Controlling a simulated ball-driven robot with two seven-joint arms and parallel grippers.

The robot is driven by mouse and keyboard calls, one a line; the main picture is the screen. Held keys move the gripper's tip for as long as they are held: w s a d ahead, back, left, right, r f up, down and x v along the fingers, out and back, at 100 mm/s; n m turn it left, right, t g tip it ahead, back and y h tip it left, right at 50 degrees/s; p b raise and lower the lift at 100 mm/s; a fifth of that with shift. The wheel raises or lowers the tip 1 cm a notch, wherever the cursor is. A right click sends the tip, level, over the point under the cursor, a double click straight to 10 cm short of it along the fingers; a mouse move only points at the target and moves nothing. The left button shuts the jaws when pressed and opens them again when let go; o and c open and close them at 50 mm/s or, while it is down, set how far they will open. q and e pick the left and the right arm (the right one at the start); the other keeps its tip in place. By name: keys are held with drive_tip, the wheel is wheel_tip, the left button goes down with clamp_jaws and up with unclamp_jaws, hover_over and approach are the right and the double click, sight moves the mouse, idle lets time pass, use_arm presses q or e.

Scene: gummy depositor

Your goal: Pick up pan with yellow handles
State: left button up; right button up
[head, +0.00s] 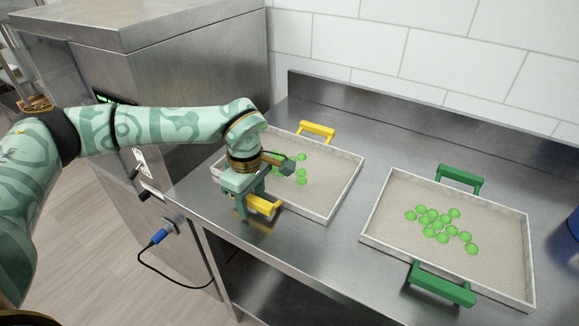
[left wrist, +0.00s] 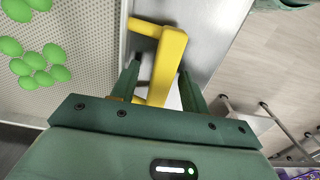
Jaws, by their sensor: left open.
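The pan with yellow handles (head: 337,176) lies flat on the steel counter, with several green gummies in it. Its far yellow handle (head: 318,130) is clear. Its near yellow handle (head: 264,204) sits at my left gripper (head: 255,208). In the left wrist view, the open fingers of my left gripper (left wrist: 160,88) stand on either side of the yellow handle (left wrist: 163,62), with the handle bar between them. Whether they touch it cannot be told. The arm hides the pan's left part in the head view. My right gripper is not in view.
A second pan with green handles (head: 376,233) and several green gummies lies to the right on the counter (head: 330,243). A steel machine (head: 200,62) stands at the left. A low backsplash (head: 365,101) runs along the wall. A blue object (head: 573,224) is at the right edge.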

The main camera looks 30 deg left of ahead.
use_arm(q)
clamp_jaws()
drive_tip(key=shift+r, duration=0.1)
drive_tip(key=shift+r, duration=0.6)
drive_tip(key=r, duration=0.1)
drive_tip(key=r+p, duration=0.1)
drive_tip(key=r, duration=0.1)
drive_tip(key=shift+s+d, duration=0.1)
drive_tip(key=shift+d, duration=0.2)
drive_tip(key=s+d+r+p, duration=0.3)
drive_tip(key=s+d+r, duration=0.3)
drive_tip(key=d, duration=0.6)
wheel_tip(320, 180, up, 3)
drive_tip(key=shift+s+f, duration=0.1)
drive_tip(key=shift+s, duration=0.1)
drive_tip(key=shift+a, duration=0.1)
